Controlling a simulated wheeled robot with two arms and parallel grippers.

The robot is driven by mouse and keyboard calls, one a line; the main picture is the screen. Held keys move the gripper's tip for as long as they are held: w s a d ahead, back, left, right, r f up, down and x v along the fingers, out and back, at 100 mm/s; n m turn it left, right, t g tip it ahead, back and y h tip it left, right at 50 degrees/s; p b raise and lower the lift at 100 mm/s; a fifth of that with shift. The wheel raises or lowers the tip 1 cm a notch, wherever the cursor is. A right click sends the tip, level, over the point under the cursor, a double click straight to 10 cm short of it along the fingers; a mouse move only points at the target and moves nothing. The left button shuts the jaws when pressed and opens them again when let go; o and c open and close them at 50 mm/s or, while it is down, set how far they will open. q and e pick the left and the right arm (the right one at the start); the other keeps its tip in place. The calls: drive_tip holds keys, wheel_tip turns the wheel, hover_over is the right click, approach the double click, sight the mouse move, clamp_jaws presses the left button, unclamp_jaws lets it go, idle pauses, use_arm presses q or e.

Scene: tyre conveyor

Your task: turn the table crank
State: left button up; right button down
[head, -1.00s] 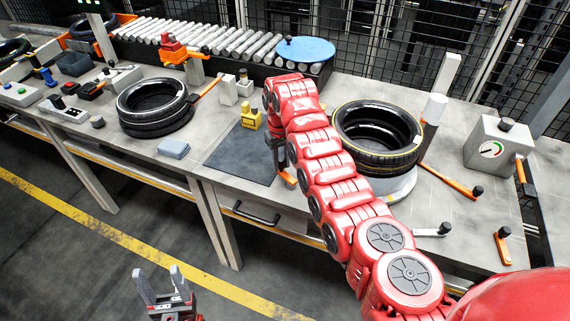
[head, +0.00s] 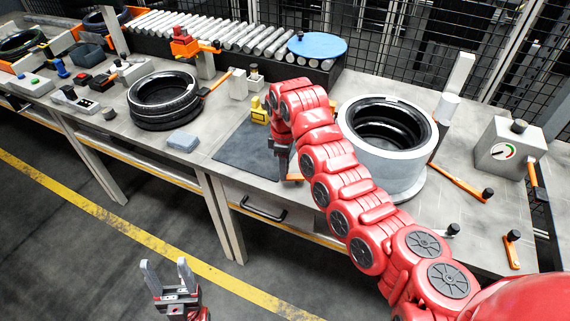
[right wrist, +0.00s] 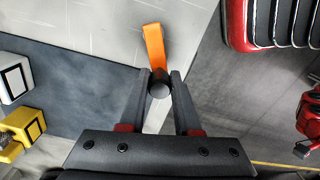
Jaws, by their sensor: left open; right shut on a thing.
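The orange table crank (right wrist: 153,45) with a dark round knob (right wrist: 159,84) shows in the right wrist view. My right gripper (right wrist: 162,76) is shut on the knob, one finger on each side. In the head view the crank's orange arm (head: 294,177) shows only partly, beside my right gripper (head: 282,158) at the table's front; my red right arm hides the rest. A pale grey cylinder (head: 385,182) with a black tyre (head: 387,104) in its top stands right of that arm. My left gripper (head: 167,265) is open and empty, over the floor before the table.
Another black tyre (head: 163,98) lies left on the table. A dark mat (head: 240,153), a yellow block (head: 259,112) and a grey-blue block (head: 183,142) are near the crank. A gauge box (head: 508,146) and an orange lever (head: 460,183) stand right. A roller conveyor (head: 215,32) runs behind.

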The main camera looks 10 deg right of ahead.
drive_tip(key=shift+s+n+b, duration=0.5)
drive_tip(key=shift+s+n, duration=0.05)
drive_tip(key=shift+n, duration=0.75)
drive_tip(key=c, duration=0.6)
unclamp_jaws()
drive_tip(key=shift+r, duration=0.1)
wheel_tip(320, 180, up, 17)
drive_tip(key=shift+r+p, duration=0.15)
drive_tip(key=shift+p, duration=1.05)
